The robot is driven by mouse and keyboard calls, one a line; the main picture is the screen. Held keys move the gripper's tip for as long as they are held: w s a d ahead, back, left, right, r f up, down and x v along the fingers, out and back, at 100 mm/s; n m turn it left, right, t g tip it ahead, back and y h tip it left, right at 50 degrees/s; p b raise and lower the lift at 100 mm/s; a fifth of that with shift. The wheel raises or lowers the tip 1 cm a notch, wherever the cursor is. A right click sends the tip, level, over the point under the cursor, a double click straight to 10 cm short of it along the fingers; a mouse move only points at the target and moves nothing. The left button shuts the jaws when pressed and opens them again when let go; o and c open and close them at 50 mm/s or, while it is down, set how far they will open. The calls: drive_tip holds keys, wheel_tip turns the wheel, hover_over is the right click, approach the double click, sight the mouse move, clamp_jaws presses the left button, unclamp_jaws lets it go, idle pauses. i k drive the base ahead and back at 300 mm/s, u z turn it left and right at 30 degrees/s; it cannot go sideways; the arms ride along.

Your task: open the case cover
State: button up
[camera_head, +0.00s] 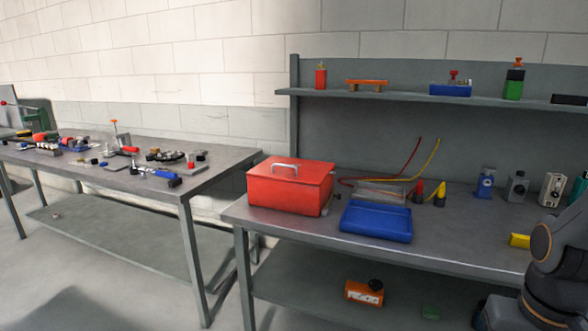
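A red case (283,196) sits at the left end of the right-hand workbench. Its cover (291,171) is red with a light metal handle (285,166) on top, and it looks shut. A dark arm link of mine stands at the lower right edge of the view. My gripper is not in view, so its opening and whether it holds anything are hidden.
A blue tray (376,221) lies close to the right of the case. Behind it are a clear box (382,191) and red and yellow cables (413,170). A shelf (420,96) with several small items runs above. Another cluttered bench (222,162) stands left, with a gap between.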

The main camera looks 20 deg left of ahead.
sight(303, 171)
drive_tip(key=k, duration=0.6)
drive_tip(key=u, duration=0.6)
drive_tip(key=i, duration=0.45)
drive_tip(key=u, duration=1.05)
drive_tip(key=i, duration=1.3)
drive_tip(key=z, duration=0.65)
drive_tip(key=i, duration=0.5)
drive_tip(key=z, duration=0.4)
